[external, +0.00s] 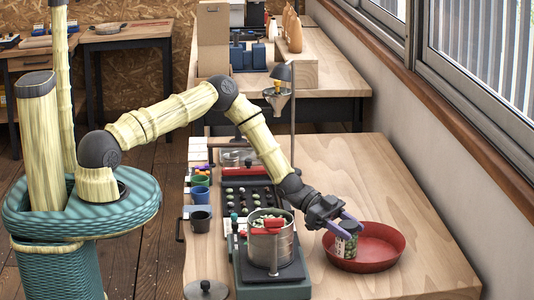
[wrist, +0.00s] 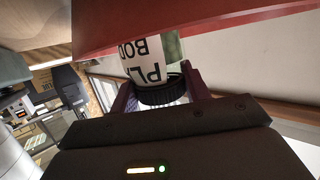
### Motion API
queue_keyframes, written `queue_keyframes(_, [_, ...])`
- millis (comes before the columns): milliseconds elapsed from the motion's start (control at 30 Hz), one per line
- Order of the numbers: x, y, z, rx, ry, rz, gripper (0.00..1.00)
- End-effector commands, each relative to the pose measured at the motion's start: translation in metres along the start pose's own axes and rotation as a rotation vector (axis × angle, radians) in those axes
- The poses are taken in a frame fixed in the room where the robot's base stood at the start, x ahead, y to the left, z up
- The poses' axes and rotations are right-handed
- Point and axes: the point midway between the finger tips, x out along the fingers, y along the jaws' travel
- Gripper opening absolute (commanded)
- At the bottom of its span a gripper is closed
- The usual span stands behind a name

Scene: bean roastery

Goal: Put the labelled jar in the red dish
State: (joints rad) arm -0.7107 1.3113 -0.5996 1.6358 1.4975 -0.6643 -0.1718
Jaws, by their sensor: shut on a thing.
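The labelled jar (external: 347,240) has a dark lid, and it shows at the left part of the red dish (external: 385,249) in the external view. In the wrist view the jar (wrist: 148,58) has a white label with black letters and a black ribbed lid. The red dish (wrist: 165,28) spans the top of that view, behind or under the jar. My gripper (external: 345,226) is shut on the jar at its lid end, with one finger on each side, also in the wrist view (wrist: 160,92). I cannot tell whether the jar touches the dish floor.
A metal pot (external: 271,248) with green and white contents stands on a scale-like base just left of the dish. A lamp-like stand (external: 292,110) rises behind. Cups (external: 200,220) line the left edge. The wooden table (external: 365,180) is clear behind the dish.

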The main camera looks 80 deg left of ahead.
Motion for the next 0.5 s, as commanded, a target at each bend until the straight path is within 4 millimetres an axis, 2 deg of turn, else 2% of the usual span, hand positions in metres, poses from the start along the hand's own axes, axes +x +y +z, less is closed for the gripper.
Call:
queue_keyframes(33, [0.0010, 0.0001, 0.0020, 0.001, 0.001, 0.000, 0.13])
queue_keyframes(67, [0.0006, 0.0001, 0.0017, 0.000, 0.000, 0.000, 0.50])
queue_keyframes(167, [0.0005, 0.0001, 0.0013, 0.000, 0.000, 0.000, 0.68])
queue_keyframes(500, [-0.0002, 0.0001, -0.0007, 0.000, 0.000, 0.000, 0.68])
